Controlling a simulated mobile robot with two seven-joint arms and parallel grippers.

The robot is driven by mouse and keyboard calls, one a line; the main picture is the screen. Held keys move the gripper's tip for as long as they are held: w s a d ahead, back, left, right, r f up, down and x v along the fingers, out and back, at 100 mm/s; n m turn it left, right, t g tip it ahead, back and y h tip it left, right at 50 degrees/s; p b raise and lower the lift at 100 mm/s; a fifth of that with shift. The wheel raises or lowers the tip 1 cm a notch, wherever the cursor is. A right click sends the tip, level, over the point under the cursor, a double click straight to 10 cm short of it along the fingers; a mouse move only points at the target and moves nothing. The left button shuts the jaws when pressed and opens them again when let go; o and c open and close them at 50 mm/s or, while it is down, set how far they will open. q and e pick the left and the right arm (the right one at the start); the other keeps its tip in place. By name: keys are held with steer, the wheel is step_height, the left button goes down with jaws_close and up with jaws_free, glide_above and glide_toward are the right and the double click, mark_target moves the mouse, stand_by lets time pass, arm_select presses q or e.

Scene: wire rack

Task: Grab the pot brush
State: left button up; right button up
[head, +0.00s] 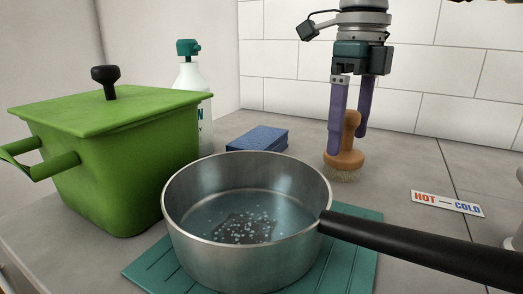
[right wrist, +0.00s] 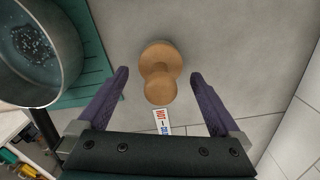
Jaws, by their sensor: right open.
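The pot brush (head: 344,160) stands upright on the grey counter behind the saucepan, with an orange-brown wooden knob handle and pale bristles down. In the right wrist view the brush (right wrist: 160,62) shows from above. My right gripper (head: 348,143) points down over it. Its two purple fingers are apart, one on either side of the brush handle in the head view. In the right wrist view the gripper (right wrist: 158,80) is open and a gap shows between each finger and the knob. My left gripper is not in view.
A steel saucepan (head: 176,230) with water stands on a teal mat (head: 358,262), its black handle (head: 420,246) reaching right. A green lidded pot (head: 125,180), a spray bottle (head: 190,80) and a blue sponge (head: 258,138) are left. A HOT–COLD label (head: 447,204) lies right. A tiled wall rises behind.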

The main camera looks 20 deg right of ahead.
step_height(320, 180, down, 3)
steer(key=shift+r, duration=0.15)
steer(key=c, duration=1.4)
steer(key=shift+r, duration=0.1)
step_height(320, 180, up, 20)
steer(key=p, duration=1.8)
